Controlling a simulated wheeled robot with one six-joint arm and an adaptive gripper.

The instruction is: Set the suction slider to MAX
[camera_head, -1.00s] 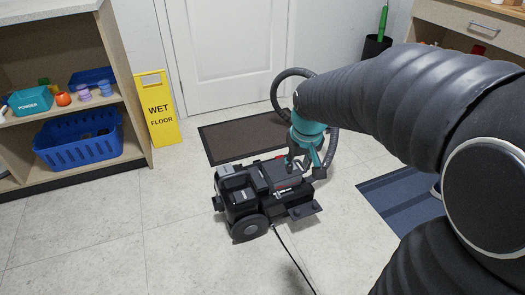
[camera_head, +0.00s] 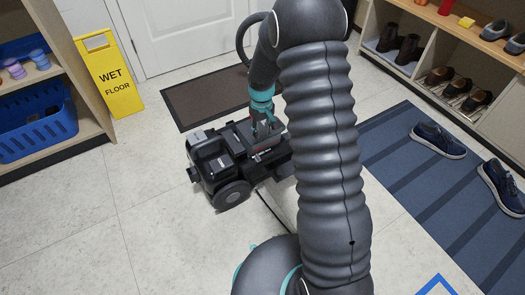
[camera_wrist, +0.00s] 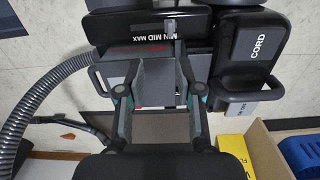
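The vacuum cleaner (camera_head: 222,160), a black and grey machine on wheels, stands on the tiled floor left of my arm in the head view. In the wrist view, its dark top panel (camera_wrist: 110,22) carries a white MIN MID MAX label. A thin grey upright piece (camera_wrist: 172,28), perhaps the slider, shows by the label; its exact setting is hard to tell. My gripper (camera_head: 266,128) points down over the vacuum. In the wrist view my gripper (camera_wrist: 158,72) is open, with a gap between its fingers, below the label. I cannot tell whether it touches the vacuum.
A ribbed hose (camera_wrist: 40,95) lies left in the wrist view. A CORD-marked part (camera_wrist: 255,45) is at right. A yellow wet-floor sign (camera_head: 108,75), blue basket (camera_head: 38,125) and shoe rack (camera_head: 440,55) stand around. Shoes lie on the blue mat (camera_head: 400,170). The front-left floor is clear.

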